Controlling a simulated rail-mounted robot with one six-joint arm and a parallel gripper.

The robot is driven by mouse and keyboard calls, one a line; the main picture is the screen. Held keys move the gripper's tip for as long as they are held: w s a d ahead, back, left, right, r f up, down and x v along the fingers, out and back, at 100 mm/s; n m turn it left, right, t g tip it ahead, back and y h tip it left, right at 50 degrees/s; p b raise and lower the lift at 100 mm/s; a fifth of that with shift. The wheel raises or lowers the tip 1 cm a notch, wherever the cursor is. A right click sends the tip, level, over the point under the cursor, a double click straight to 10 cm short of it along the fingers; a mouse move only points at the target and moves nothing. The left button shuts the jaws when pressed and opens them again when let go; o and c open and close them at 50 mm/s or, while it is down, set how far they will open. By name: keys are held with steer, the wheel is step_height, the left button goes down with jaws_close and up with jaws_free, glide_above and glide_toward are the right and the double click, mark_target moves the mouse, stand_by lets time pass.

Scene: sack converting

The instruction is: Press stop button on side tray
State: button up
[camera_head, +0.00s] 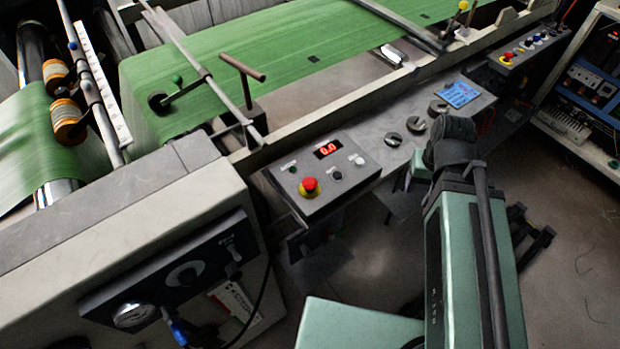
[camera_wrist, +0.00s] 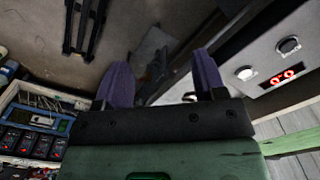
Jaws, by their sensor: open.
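A grey control box (camera_head: 322,172) on the machine's side tray (camera_head: 385,128) carries a red mushroom button (camera_head: 309,187) on a yellow collar. Beside the button are a small black button (camera_head: 337,175), a green button (camera_head: 292,168), a white button (camera_head: 358,160) and a red display reading 0.0 (camera_head: 327,149). My arm stands to the right of the box in the head view, and my fingers are hidden there. In the wrist view my gripper (camera_wrist: 160,66) is open and empty, its two purple fingers apart. A panel with a lit red display (camera_wrist: 283,77) shows at right; no red button is visible there.
Several round knobs (camera_head: 416,124) and a blue screen (camera_head: 458,94) sit right of the box. A second panel (camera_head: 527,48) with a red button (camera_head: 507,57) stands at upper right. Green sheet (camera_head: 270,55) runs behind the rail. A gauge panel (camera_head: 170,275) is at lower left.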

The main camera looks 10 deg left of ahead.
steer(key=a+r+n+p, duration=0.3)
steer(key=a, duration=0.9)
step_height(320, 180, up, 2)
steer(key=m+p, duration=0.1)
steer(key=p, duration=0.1)
glide_above(310, 182)
step_height(310, 182, down, 11)
steer(key=b, duration=1.1)
steer(key=shift+r, duration=0.1)
steer(key=shift+r, duration=0.1)
steer(key=shift+c, duration=0.5)
